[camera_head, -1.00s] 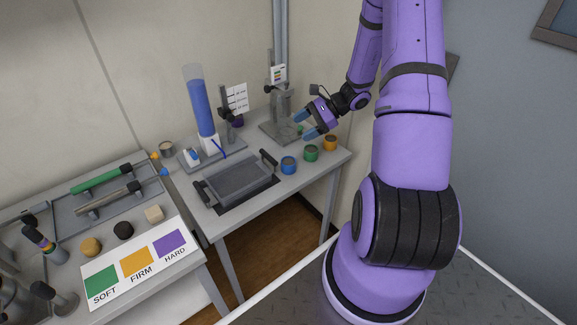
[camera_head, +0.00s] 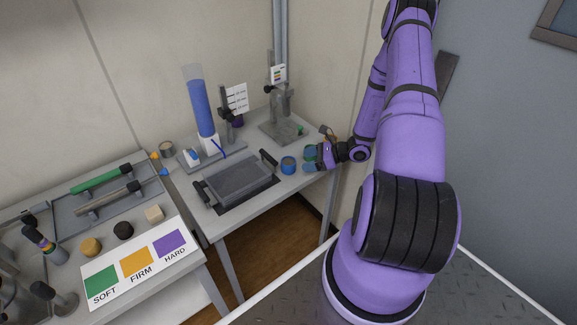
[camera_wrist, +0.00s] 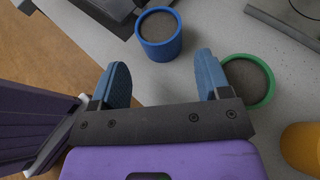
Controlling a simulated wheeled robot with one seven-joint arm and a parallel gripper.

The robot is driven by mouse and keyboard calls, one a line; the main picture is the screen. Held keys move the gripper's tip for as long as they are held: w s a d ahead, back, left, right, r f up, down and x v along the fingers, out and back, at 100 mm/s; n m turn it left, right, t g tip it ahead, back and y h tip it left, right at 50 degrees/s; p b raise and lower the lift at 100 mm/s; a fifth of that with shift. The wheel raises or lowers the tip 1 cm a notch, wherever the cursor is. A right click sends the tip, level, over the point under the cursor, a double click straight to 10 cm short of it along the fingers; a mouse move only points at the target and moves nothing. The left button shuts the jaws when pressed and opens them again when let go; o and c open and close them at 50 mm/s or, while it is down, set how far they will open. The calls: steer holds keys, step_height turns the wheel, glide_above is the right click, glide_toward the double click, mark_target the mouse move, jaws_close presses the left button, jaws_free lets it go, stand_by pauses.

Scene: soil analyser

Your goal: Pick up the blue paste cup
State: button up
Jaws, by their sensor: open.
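The blue paste cup (camera_head: 288,165) stands upright on the right-hand table, near its front edge. In the wrist view the blue cup (camera_wrist: 160,36), with grey paste inside, lies just beyond the fingertips and between their lines. My gripper (camera_head: 309,160) is open and empty, to the right of the blue cup and apart from it. In the wrist view my gripper (camera_wrist: 160,75) shows two blue fingers spread wide. The right finger partly hides a green cup (camera_wrist: 262,80).
A yellow-orange cup (camera_wrist: 302,146) is at the right edge of the wrist view. A dark tray with black handles (camera_head: 240,180) lies left of the blue cup. A metal stand (camera_head: 283,122) and a tall blue cylinder (camera_head: 203,115) stand behind.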

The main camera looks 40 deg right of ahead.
mark_target(293, 161)
steer(key=shift+x, duration=3.2)
steer(key=shift+c, duration=0.4)
steer(key=c, duration=0.7)
